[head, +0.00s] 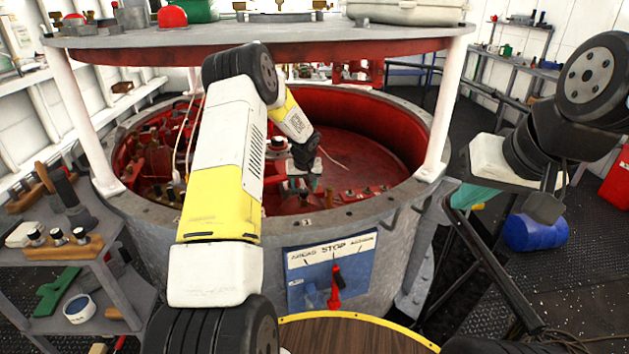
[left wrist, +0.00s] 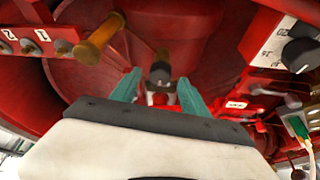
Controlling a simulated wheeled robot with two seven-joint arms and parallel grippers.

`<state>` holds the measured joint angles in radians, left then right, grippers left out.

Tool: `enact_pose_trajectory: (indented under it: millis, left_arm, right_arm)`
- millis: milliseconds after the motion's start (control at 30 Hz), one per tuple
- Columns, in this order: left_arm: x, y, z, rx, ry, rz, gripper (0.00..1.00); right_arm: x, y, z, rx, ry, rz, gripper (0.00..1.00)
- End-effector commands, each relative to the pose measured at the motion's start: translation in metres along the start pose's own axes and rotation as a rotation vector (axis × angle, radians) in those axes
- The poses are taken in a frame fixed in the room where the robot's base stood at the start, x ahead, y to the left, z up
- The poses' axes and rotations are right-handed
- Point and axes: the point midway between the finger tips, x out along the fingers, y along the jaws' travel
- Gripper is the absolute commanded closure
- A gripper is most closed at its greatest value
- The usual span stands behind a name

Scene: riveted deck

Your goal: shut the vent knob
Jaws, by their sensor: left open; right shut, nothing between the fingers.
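My left gripper (head: 304,183) reaches down into the round red well in the head view. Its two teal fingers stand apart in the left wrist view (left wrist: 158,88). A black knob (left wrist: 160,73) shows just beyond and between the fingertips, with a small red part (left wrist: 159,98) below it. I see no contact with either. Another black knob (left wrist: 300,55) sits on a white-marked plate at the right. I cannot read which knob is the vent knob. My right gripper (head: 470,195) is shut and empty, outside the well at the right.
The red well (head: 385,125) has a grey bolted rim and holds several fittings. A round tabletop on white posts (head: 440,110) overhangs it. A yellow-brown handle (left wrist: 99,38) and a numbered red bar (left wrist: 35,38) lie left of the left fingers. A lever plate (head: 330,265) faces me.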

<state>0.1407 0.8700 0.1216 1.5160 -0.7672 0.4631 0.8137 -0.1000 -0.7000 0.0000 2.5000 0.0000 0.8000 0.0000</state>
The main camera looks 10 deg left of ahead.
Motion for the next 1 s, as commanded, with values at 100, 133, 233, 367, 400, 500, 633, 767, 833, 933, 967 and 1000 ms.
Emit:
enact_pose_trajectory:
  millis: [100,133,233,367,400,500,633,767,833,933,967,1000]
  left_arm:
    - [0.012,0.000,0.000,0.000,0.000,0.000,0.47]
    - [0.014,0.000,0.000,0.000,0.000,0.000,0.47]
    - [0.017,0.000,0.000,0.000,0.001,0.000,0.47]
    - [0.017,0.000,0.000,0.000,0.001,0.000,0.47]
    - [0.017,0.000,0.000,0.000,0.001,0.000,0.47]
    - [0.017,0.000,0.000,0.000,0.001,0.000,0.57]
    - [0.017,0.000,0.000,0.000,0.001,0.000,0.82]
    - [0.017,0.000,0.000,0.000,0.001,0.000,1.00]
    - [0.017,0.000,0.000,0.001,0.000,0.000,1.00]
    - [0.017,0.000,0.000,0.007,0.000,0.002,1.00]
    - [0.017,-0.001,0.000,0.011,0.000,0.004,1.00]
    - [0.017,-0.001,0.000,0.018,0.000,0.007,1.00]
  right_arm:
    - [0.000,0.000,0.000,0.000,0.000,0.000,1.00]
    - [0.000,0.000,0.000,0.000,0.000,0.000,1.00]
    - [0.000,0.000,0.000,0.000,0.000,0.000,1.00]
    - [0.000,0.000,0.000,0.000,0.000,0.000,1.00]
    - [0.000,0.000,0.000,0.000,0.000,0.000,1.00]
    - [0.000,0.000,0.000,0.000,0.000,0.000,1.00]
    - [0.000,0.000,0.000,0.000,0.000,0.000,1.00]
    - [0.000,0.000,0.000,0.000,0.000,0.000,1.00]
    - [0.000,0.000,0.000,0.000,0.000,0.000,1.00]
    - [0.000,0.000,0.000,0.000,0.000,0.000,1.00]
    - [0.000,0.000,0.000,0.000,0.000,0.000,1.00]
    - [0.000,0.000,0.000,0.000,0.000,0.000,1.00]
